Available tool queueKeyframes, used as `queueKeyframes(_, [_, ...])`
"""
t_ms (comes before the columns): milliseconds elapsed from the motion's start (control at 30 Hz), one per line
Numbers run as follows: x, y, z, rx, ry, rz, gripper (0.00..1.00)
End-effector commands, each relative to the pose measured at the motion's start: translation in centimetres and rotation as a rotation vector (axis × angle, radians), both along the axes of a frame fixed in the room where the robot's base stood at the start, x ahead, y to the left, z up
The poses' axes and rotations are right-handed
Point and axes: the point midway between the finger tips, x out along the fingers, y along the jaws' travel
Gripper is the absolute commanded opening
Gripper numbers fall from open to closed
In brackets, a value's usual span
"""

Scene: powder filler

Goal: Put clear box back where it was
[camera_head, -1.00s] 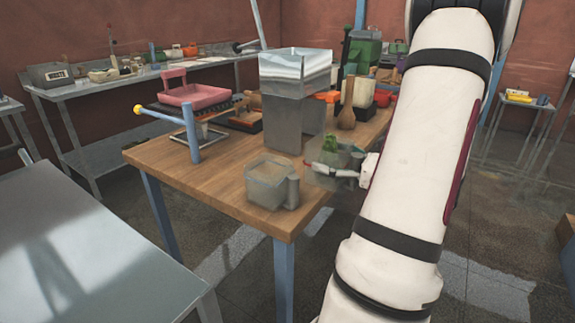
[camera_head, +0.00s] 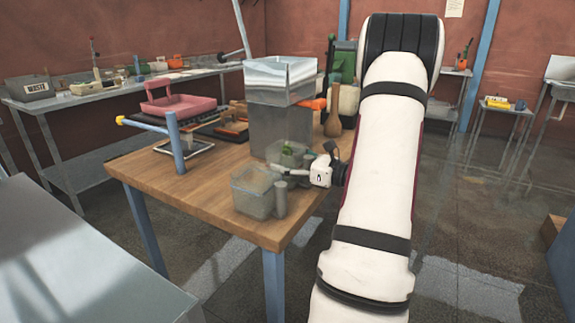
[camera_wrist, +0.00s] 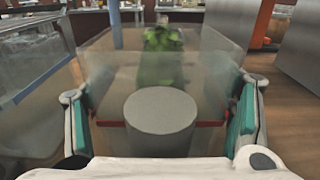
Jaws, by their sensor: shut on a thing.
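A clear box (camera_head: 292,156) with something green and leafy showing in or through it is in my gripper (camera_head: 312,172). In the wrist view the clear box (camera_wrist: 205,65) fills the middle, between two teal finger pads. A grey cylinder (camera_wrist: 160,118) stands at its near side, between the fingers. In the head view the box is over the table's right side, behind a second clear box (camera_head: 252,192); I cannot tell whether it touches the tabletop. The second box has a grey cylinder (camera_head: 280,199) beside it and also shows at the left of the wrist view (camera_wrist: 30,85).
A tall metal hopper (camera_head: 280,120) stands on the wooden table (camera_head: 200,190) close behind the held box. Bare wood lies at front left.

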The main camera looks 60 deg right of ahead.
Motion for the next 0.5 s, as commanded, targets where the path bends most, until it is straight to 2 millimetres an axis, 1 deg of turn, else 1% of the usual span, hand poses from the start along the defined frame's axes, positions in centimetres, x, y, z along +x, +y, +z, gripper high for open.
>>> queueKeyframes(67, [0.02,0.01,-0.53,0.001,-0.001,0.001,0.4])
queueKeyframes(267, [-0.01,0.02,-0.43,-0.001,-0.001,0.001,0.4])
queueKeyframes(400, [0.0,0.02,-0.78,-0.001,-0.001,0.001,0.4])
queueKeyframes(433, [-0.01,0.02,-0.76,-0.001,-0.001,0.001,0.79])
queueKeyframes(467, [-0.02,0.03,-0.73,-0.001,-0.001,0.001,0.86])
queueKeyframes(500, [-0.02,0.03,-0.72,-0.001,-0.001,0.001,0.95])
